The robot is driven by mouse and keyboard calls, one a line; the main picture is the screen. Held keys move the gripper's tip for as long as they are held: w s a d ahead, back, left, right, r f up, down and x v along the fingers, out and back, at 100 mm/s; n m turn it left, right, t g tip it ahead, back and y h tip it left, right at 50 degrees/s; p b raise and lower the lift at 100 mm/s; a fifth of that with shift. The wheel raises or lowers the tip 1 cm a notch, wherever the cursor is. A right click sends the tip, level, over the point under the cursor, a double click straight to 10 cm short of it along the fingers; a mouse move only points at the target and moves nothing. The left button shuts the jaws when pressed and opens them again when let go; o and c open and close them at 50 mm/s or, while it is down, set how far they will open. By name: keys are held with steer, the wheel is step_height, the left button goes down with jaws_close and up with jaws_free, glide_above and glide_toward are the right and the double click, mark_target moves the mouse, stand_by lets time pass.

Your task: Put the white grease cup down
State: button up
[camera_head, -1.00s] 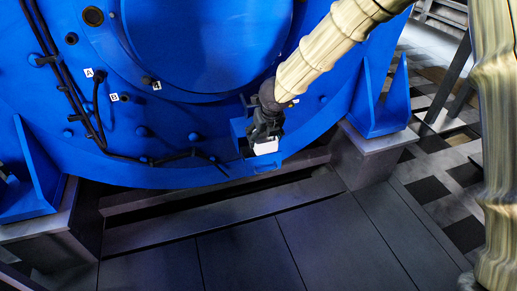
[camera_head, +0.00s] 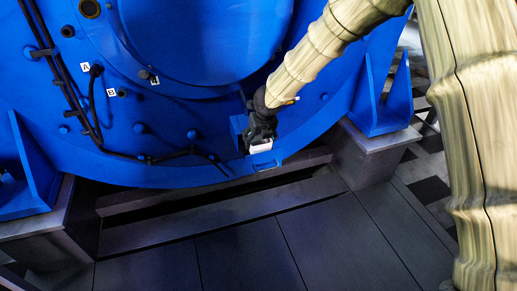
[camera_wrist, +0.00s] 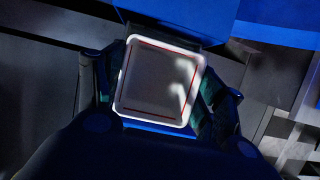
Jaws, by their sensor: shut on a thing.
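The white grease cup (camera_head: 261,147) is held in my gripper (camera_head: 262,136) at the lower part of the blue motor housing (camera_head: 205,165). In the wrist view the cup (camera_wrist: 158,82) shows from above as a white-rimmed square with a red line inside, slightly tilted in the picture. The fingers of my gripper (camera_wrist: 160,92) press on its left and right sides. A small blue bracket or shelf (camera_head: 266,162) on the housing shows just below the cup. I cannot tell whether the cup touches it.
Labelled ports A and B (camera_head: 110,93) and a black cable (camera_head: 90,125) lie on the housing at left. Blue support feet (camera_head: 388,100) stand on grey plinths (camera_head: 378,150). Dark floor plates (camera_head: 240,250) in front are clear.

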step_height(320, 180, down, 4)
steer(key=shift+f+b, duration=0.1)
steer(key=shift+b, duration=0.75)
steer(key=shift+w, duration=0.2)
steer(key=shift+f, duration=0.2)
steer(key=o, duration=1)
steer(key=shift+o, duration=0.2)
steer(key=p+v, duration=0.3)
steer(key=v, duration=0.9)
steer(key=shift+r+p, duration=0.2)
steer(key=shift+p, duration=0.1)
